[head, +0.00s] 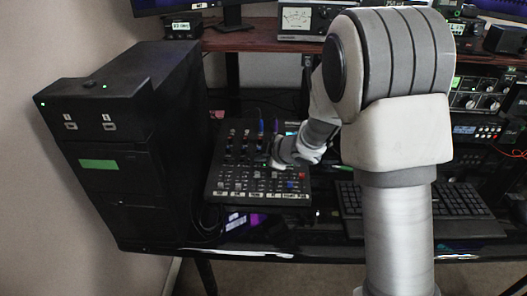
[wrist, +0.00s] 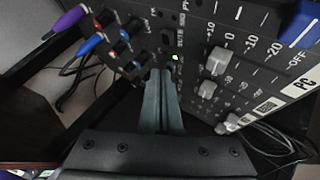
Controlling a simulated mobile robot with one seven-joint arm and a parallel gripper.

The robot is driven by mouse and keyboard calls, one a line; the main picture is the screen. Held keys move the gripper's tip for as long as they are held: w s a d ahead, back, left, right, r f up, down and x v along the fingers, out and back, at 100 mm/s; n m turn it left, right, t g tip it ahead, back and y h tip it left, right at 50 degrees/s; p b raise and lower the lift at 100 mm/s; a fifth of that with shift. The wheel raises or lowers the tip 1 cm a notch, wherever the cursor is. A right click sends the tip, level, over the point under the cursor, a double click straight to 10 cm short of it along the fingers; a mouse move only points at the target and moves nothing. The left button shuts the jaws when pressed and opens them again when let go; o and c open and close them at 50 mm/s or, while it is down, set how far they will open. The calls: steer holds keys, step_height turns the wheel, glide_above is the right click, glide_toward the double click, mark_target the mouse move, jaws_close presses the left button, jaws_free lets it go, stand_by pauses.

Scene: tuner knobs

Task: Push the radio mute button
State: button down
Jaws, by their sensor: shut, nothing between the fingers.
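The black panel of knobs and faders (head: 250,192) lies on the desk in the head view, and its face also fills the upper right of the wrist view (wrist: 225,45). A small dark button (wrist: 166,40) with small lettering beside it sits next to a lit green light (wrist: 175,57); I cannot read for sure that it is the mute button. My gripper (wrist: 160,74) is shut and empty, its fingertips close below the green light. I cannot tell whether they touch the panel. In the head view my wrist hides part of the panel and the fingertips are hard to make out.
Grey knobs (wrist: 216,60) stand right of the fingertips, and red and blue knobs with plugged cables (wrist: 93,42) stand to the left. A black computer tower (head: 125,150) stands left of the panel. A keyboard (head: 460,209) lies to the right.

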steer(key=shift+s+r+p, duration=0.1)
steer(key=shift+r+p, duration=0.75)
steer(key=r+p, duration=0.3)
steer(key=r, duration=0.1)
steer(key=r+p, duration=0.2)
steer(key=shift+s+p, duration=0.3)
